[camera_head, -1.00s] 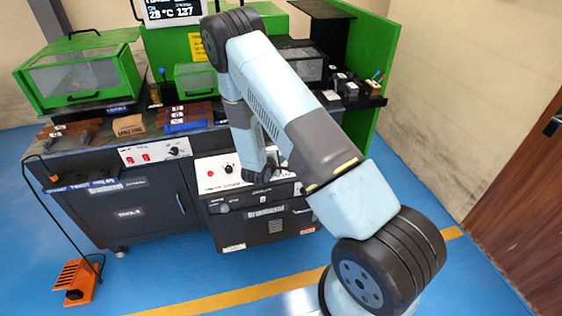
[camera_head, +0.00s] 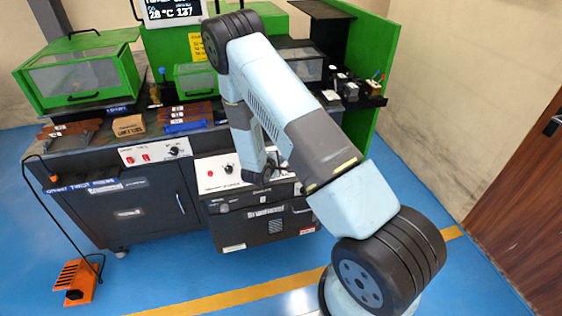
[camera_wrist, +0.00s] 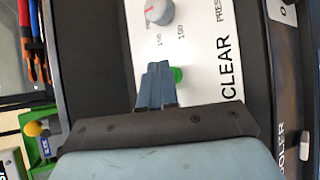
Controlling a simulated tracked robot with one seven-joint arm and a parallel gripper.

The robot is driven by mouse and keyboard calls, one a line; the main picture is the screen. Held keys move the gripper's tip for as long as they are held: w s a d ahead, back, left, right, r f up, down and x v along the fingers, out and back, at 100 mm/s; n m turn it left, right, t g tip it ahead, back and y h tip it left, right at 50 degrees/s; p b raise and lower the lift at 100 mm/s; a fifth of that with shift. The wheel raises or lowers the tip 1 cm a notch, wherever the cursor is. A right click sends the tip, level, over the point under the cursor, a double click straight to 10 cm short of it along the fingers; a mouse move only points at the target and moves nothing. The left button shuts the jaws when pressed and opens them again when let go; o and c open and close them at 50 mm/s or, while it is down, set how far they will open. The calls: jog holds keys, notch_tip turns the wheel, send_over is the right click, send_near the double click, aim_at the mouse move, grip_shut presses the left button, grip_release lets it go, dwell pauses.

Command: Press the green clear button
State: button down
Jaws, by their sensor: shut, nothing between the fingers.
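The green clear button (camera_wrist: 179,75) shows in the wrist view on a white panel, beside the printed word CLEAR. My gripper (camera_wrist: 158,68) is shut and empty. Its fingertips overlap the left side of the button in this view and hide part of it. Whether they touch the button or hover in front of it cannot be told. In the head view the white panel (camera_head: 212,172) shows on the front of the machine, left of my arm. The green button and my gripper's fingertips are hidden behind my arm there.
A grey knob (camera_wrist: 159,12) with a scale sits on the same panel, near the fingers. Another panel with red switches (camera_head: 145,157) lies to the left in the head view. A bench with copper-coloured bars (camera_head: 190,110) stands behind. An orange foot pedal (camera_head: 78,281) is on the floor.

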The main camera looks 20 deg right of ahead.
jog(key=shift+w+f, duration=0.1)
jog(key=shift+f, duration=0.1)
jog(key=shift+r, duration=0.15)
dwell(0.5)
jog(key=shift+s+r, duration=0.4)
jog(key=shift+r, duration=0.3)
jog(key=shift+s+r, duration=0.4)
jog(key=shift+r, duration=0.35)
jog(key=shift+s+r, duration=0.35)
jog(key=shift+r, duration=0.4)
jog(key=shift+s+r, duration=0.4)
jog(key=shift+r, duration=0.35)
